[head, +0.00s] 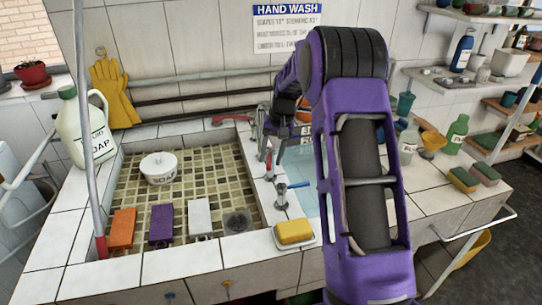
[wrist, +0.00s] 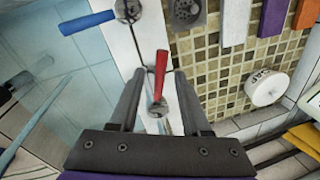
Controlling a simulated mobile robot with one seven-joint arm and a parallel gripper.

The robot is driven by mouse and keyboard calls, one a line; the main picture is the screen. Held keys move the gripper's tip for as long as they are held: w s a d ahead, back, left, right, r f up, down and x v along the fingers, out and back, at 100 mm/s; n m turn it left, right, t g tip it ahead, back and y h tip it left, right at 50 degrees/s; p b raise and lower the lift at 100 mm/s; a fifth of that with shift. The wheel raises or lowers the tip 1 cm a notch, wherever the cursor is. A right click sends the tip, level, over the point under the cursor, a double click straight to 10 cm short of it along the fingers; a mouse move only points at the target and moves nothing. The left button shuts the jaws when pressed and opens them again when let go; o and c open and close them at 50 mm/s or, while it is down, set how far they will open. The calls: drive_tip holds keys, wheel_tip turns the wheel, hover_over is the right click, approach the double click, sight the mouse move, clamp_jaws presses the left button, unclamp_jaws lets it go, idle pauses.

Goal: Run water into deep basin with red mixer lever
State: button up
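The red mixer lever (wrist: 161,72) stands on the white tiled divider between two basins; in the head view it shows as a small red piece (head: 269,160) below my gripper. My gripper (wrist: 155,78) is open, with one finger on each side of the lever. I cannot tell whether either finger touches it. A blue lever (wrist: 87,22) sits further along the divider, also in the head view (head: 298,185). The blue-tiled basin (wrist: 85,80) is on the right in the head view, mostly hidden by my arm. I see no running water.
The mosaic-tiled basin (head: 190,188) holds a white soap pot (head: 159,168) and orange, purple and white blocks. A yellow sponge (head: 294,232) lies on the front rim. A soap jug (head: 84,127) stands at left. Bottles and sponges crowd the right counter.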

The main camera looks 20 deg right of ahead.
drive_tip(key=s+d+r+p, duration=0.1)
drive_tip(key=d+r, duration=0.2)
drive_tip(key=r, duration=1.4)
drive_tip(key=shift+d, duration=0.1)
idle(3.3)
